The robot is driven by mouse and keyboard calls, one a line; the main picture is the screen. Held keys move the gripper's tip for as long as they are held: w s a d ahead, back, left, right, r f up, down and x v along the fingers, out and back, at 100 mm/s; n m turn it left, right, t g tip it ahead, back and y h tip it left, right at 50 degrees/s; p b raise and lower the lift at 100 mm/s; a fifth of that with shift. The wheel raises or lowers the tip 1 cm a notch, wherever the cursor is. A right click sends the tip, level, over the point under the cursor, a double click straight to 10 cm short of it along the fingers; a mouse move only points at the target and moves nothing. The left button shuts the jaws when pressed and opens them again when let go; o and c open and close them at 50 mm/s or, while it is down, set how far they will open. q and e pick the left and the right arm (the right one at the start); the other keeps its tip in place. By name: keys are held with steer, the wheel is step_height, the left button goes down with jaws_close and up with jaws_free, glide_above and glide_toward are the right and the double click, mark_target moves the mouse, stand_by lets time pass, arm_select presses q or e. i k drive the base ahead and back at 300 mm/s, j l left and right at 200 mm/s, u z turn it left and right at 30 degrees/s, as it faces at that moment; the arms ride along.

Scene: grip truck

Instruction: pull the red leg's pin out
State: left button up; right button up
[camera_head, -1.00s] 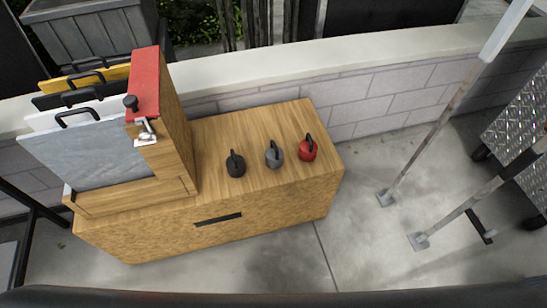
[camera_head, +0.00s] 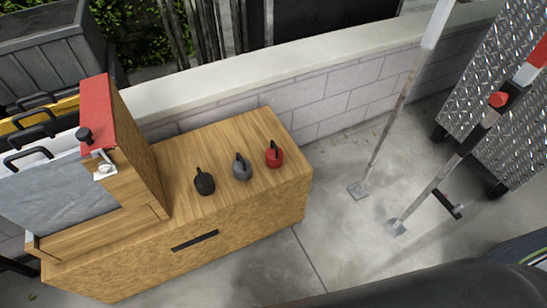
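The red leg (camera_head: 466,148) is a slanted metal leg at the right. Its upper end is red and runs out of the picture at the right edge. A red knob (camera_head: 499,99), which looks like the pin's head, sits on the leg just below the red part. The leg's foot plate (camera_head: 396,227) rests on the concrete floor. A small dark handle (camera_head: 449,204) sticks out low beside the leg. Neither of my grippers is in view.
A wooden cabinet (camera_head: 240,235) carries a black, a grey and a red (camera_head: 274,155) kettle-shaped weight. A second, plain leg (camera_head: 395,120) stands left of the red one. A diamond-plate box (camera_head: 490,75) stands behind. The floor (camera_head: 330,245) between cabinet and legs is clear.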

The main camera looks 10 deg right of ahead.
mark_target(497, 99)
steer(key=z, duration=1.75)
